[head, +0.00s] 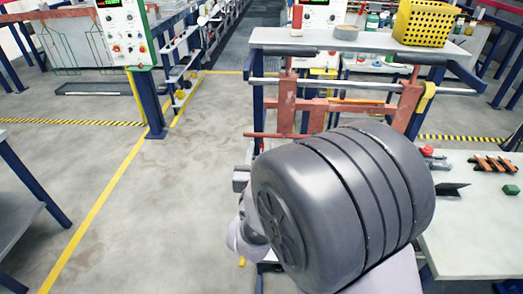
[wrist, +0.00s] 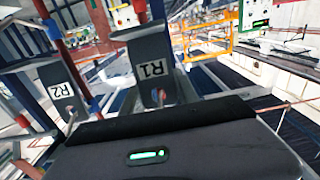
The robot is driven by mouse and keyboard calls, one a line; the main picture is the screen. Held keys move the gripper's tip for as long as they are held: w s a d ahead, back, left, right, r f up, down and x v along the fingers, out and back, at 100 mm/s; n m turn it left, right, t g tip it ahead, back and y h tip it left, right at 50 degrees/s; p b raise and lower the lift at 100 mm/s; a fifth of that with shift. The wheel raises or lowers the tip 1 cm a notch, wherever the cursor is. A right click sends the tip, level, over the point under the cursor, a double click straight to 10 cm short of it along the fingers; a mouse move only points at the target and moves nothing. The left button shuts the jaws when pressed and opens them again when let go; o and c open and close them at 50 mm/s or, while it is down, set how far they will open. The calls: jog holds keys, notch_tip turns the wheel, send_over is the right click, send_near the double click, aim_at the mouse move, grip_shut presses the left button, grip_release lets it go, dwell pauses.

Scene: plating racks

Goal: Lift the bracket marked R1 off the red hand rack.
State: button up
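The bracket marked R1 (wrist: 150,55) is a dark grey plate with a white label, upside down in the wrist view. It is just beyond my gripper (wrist: 155,118), whose dark body with a green light fills the bottom of that view. My fingertips do not show, so I cannot tell whether they touch the bracket. A similar bracket marked R2 (wrist: 56,85) is to its left. Red posts of the rack (wrist: 102,22) show between and beside them. In the head view the red rack (head: 287,103) is partly covered by my arm, which hides the gripper and both brackets.
A grey shelf (head: 350,40) with a yellow basket (head: 428,22) stands above the rack. A pale table (head: 465,235) at right holds a dark angled part (head: 452,189) and a green block (head: 511,190). A control box (head: 126,32) stands at left. The floor at left is open.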

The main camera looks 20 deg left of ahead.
grip_shut()
jog(key=shift+c, duration=0.5)
grip_release()
grip_shut()
jog(key=shift+s+r, duration=0.2)
jog(key=shift+r, duration=0.3)
jog(key=shift+b, duration=0.3)
jog(key=shift+s+d+r+b, duration=0.15)
jog(key=shift+s+r+b, duration=0.2)
jog(key=shift+s, duration=0.15)
